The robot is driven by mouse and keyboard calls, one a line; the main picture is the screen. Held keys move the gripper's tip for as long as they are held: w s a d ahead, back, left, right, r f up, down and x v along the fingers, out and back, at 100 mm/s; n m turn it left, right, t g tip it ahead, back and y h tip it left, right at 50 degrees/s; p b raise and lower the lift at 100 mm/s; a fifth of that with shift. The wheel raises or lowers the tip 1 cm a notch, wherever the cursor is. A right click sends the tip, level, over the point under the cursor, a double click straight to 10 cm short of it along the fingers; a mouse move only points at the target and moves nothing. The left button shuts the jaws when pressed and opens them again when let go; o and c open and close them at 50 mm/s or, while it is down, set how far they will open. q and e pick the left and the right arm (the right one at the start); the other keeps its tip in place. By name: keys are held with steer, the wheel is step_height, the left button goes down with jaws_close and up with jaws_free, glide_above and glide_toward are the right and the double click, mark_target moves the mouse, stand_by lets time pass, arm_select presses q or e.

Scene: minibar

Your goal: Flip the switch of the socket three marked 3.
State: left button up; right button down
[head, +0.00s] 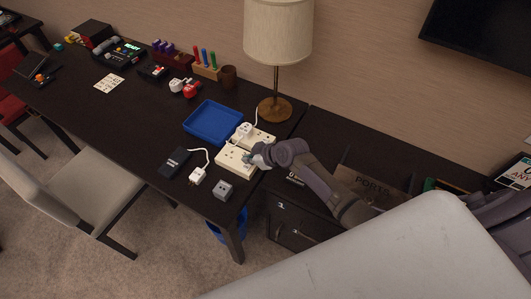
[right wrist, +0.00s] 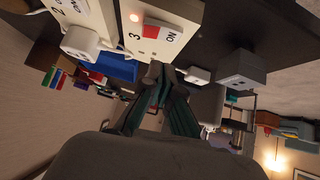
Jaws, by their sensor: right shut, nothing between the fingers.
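A cream socket block (head: 233,162) lies on the dark desk, with a second one (head: 263,139) behind it. In the right wrist view, the socket marked 3 (right wrist: 133,38) shows at the top, with a red and white switch (right wrist: 153,33) lettered ON. A small orange light (right wrist: 135,17) glows beside the switch. My right gripper (head: 250,158) is over the front block. In the right wrist view its fingers (right wrist: 162,72) are together and empty, their tips close to the switch; I cannot tell whether they touch. My left gripper is out of view.
A white plug (right wrist: 80,42) sits in the socket marked 2. A blue tray (head: 212,122), a black box (head: 174,162), a white adapter (head: 197,177) and a grey cube (head: 223,190) lie around the blocks. A lamp (head: 275,108) stands behind them.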

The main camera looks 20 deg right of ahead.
arm_select(q)
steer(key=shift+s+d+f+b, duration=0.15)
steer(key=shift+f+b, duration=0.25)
steer(key=shift+b, duration=0.8)
arm_select(e)
steer(key=v, duration=1)
steer(key=shift+s+r, duration=0.25)
steer(key=shift+r, duration=0.1)
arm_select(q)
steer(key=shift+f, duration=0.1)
arm_select(e)
steer(key=shift+a, duration=0.15)
arm_select(q)
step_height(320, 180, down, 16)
steer(key=b, duration=1.6)
arm_select(e)
steer(key=shift+w+d+r+h, duration=0.1)
steer(key=shift+w+d+h, duration=0.2)
steer(key=shift+w+d, duration=0.25)
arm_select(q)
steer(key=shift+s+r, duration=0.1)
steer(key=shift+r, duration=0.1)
